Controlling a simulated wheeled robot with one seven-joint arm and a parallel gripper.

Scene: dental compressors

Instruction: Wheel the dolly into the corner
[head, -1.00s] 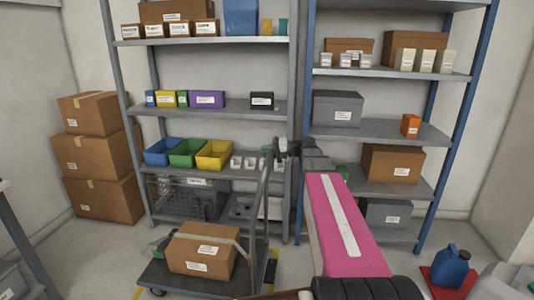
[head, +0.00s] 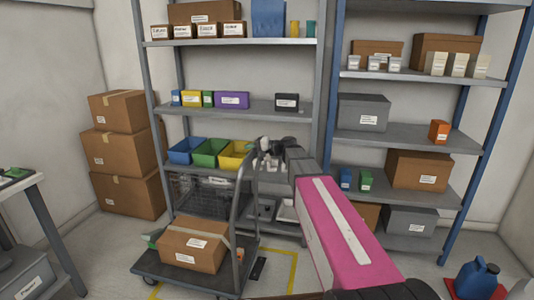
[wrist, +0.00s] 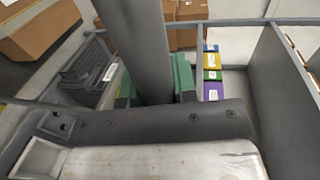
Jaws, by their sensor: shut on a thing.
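The dolly (head: 150,265) is a low dark platform on wheels at the lower left of the head view. A taped cardboard box (head: 193,246) with white labels rides on it. Its grey upright handle (head: 240,205) rises at the platform's right side. My gripper (head: 268,150) is shut on the handle near its top; the exact finger contact is hard to see. A corner of the room lies behind stacked cardboard boxes (head: 125,150) at the back left.
Grey shelving (head: 240,108) with bins and boxes stands right behind the dolly. A blue-posted shelf (head: 405,138) is to the right. A table (head: 30,185) stands at the left edge. Yellow floor lines (head: 293,270) show beside the dolly. A blue jug (head: 478,278) sits lower right.

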